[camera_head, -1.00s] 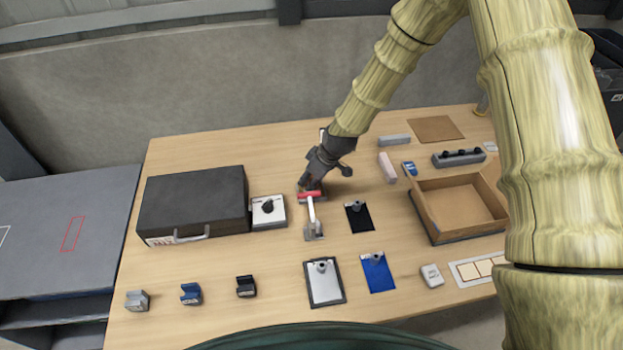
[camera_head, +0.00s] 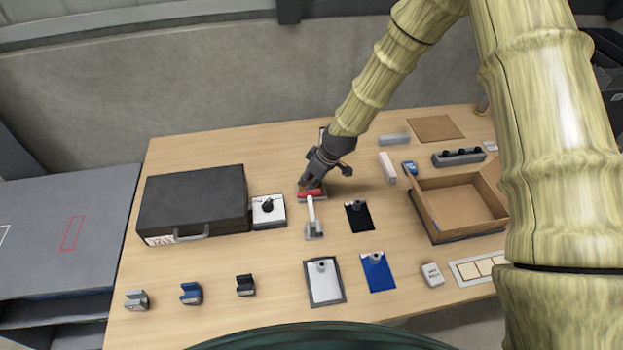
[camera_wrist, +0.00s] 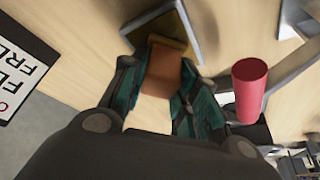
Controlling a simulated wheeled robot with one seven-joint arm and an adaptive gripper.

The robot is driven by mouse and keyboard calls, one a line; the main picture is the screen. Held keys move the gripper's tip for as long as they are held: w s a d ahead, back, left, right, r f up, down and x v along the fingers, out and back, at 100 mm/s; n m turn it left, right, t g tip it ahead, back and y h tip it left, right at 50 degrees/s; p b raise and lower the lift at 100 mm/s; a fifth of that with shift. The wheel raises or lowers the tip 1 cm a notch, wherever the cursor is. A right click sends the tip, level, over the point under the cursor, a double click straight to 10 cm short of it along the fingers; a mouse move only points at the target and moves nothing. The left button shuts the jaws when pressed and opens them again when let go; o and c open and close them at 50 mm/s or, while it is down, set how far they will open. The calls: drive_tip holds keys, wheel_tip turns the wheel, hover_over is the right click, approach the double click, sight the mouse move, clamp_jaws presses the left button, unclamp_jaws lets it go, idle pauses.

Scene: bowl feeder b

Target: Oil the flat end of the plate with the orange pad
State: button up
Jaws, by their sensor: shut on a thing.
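My gripper (camera_head: 308,184) is at the back middle of the table, low beside a red-handled grey lever (camera_head: 312,210). In the wrist view, my gripper (camera_wrist: 165,100) has its dark teal fingers shut on an orange-brown pad (camera_wrist: 170,75). The pad's far end reaches a grey metal piece (camera_wrist: 203,35) with a tan inner face, which may be the plate or its holder. I cannot tell whether they touch. The lever's red handle (camera_wrist: 250,90) stands just right of the fingers. In the head view my gripper mostly hides the pad and the metal piece.
A black case (camera_head: 195,200) and a white box with a black knob (camera_head: 268,211) lie left of my gripper. A black clipboard-like plate (camera_head: 360,217) lies right, and an open wooden box (camera_head: 460,203) farther right.

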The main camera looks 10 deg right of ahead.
sight(311, 177)
idle(0.4)
drive_tip(key=shift+r+p, duration=1.85)
drive_tip(key=shift+r, duration=1.6)
